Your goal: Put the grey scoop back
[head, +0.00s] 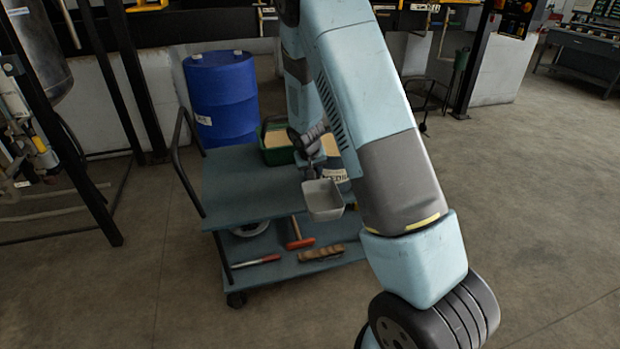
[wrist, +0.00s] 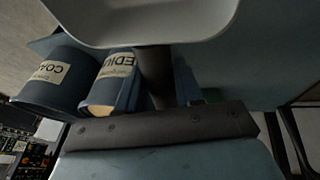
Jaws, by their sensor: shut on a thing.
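The grey scoop (head: 323,201) hangs in front of my gripper (head: 311,168), above the upper shelf's near right edge. My gripper is shut on the scoop, and my arm partly covers the area behind it. In the wrist view the scoop's pale grey bowl (wrist: 145,18) fills the top, with its dark handle (wrist: 155,75) running down to my gripper. I cannot tell from these views how far the scoop is above the shelf.
A blue cart (head: 240,185) carries a green bin (head: 275,154) of tan material. The wrist view shows two blue tubs, one labelled COA (wrist: 50,80), one labelled EDIU (wrist: 112,80). Tools, including a red-headed hammer (head: 298,240), lie on the lower shelf. A blue drum (head: 221,95) stands behind.

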